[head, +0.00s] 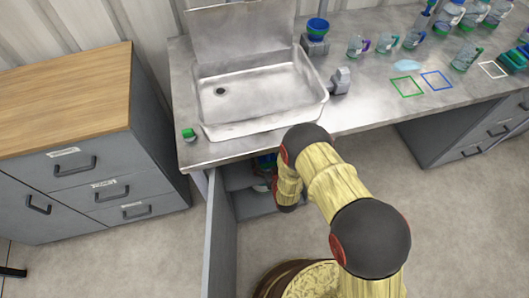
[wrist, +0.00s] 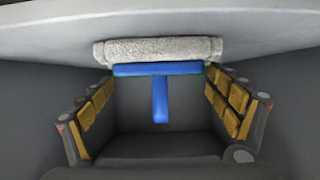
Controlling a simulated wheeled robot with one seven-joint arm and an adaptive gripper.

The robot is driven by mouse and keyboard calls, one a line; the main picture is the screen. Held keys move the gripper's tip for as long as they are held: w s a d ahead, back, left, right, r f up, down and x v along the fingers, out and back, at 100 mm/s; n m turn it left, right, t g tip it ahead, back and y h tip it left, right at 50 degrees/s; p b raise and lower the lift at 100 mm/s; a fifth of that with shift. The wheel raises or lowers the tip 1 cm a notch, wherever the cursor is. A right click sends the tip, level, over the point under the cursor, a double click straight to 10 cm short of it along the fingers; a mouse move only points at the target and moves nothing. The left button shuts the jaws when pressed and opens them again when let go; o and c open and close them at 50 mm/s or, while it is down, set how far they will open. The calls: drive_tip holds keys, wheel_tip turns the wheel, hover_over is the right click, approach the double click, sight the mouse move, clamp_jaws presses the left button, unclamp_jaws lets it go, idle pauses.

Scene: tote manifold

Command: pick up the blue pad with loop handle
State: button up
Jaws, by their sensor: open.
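In the wrist view, a blue T-shaped piece (wrist: 160,95) lies between the fingers, its crossbar along a rough whitish-grey bar (wrist: 158,50). I see no loop handle on it, and cannot tell whether it is the blue pad. My gripper (wrist: 160,88) is open, with yellow-padded fingers to the left and right of the blue piece; I see no finger closed on it. In the head view my gripper is hidden by my arm and the counter. Something blue and green (head: 264,162) shows in the cabinet under the sink, partly covered by the counter edge.
The cabinet door (head: 222,235) stands open left of my arm. The sink counter (head: 235,148) overhangs the cabinet. A wooden-topped drawer unit (head: 65,95) stands left. Floor is clear at right.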

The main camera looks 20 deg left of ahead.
drive_tip(key=b+x, duration=0.1)
drive_tip(key=x, duration=0.2)
drive_tip(key=shift+s+f, duration=0.1)
drive_tip(key=c, duration=0.3)
drive_tip(key=c, duration=1.1)
